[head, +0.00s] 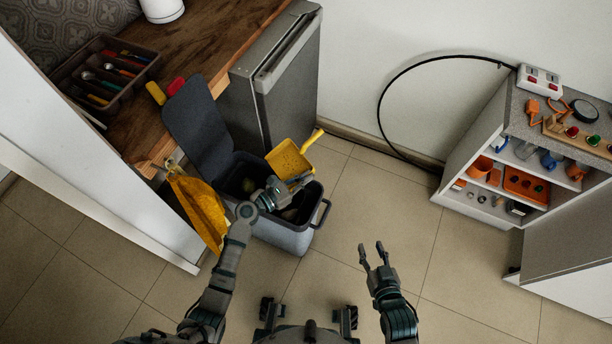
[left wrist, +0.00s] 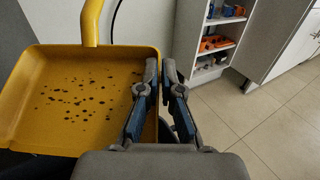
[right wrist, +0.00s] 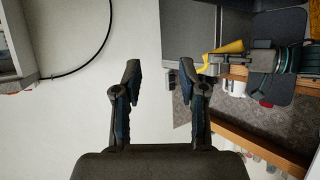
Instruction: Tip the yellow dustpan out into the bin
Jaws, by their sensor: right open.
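The yellow dustpan (head: 288,158) is over the far right part of the open grey bin (head: 277,236), its handle pointing up and right. In the left wrist view the dustpan (left wrist: 80,90) shows many dark specks on its floor. My left gripper (head: 300,181) reaches across the bin to the pan's near side. In its wrist view the fingers (left wrist: 161,75) are closed on the pan's side wall, one on each side. My right gripper (head: 373,252) is open and empty, right of the bin above the floor; its spread fingers (right wrist: 159,72) show in the right wrist view.
The bin's dark lid (head: 197,125) stands open against the wooden counter (head: 190,50). A yellow bag (head: 198,208) hangs left of the bin. A grey cabinet (head: 278,85) stands behind. A shelf unit (head: 480,165) is at right. The floor between is clear.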

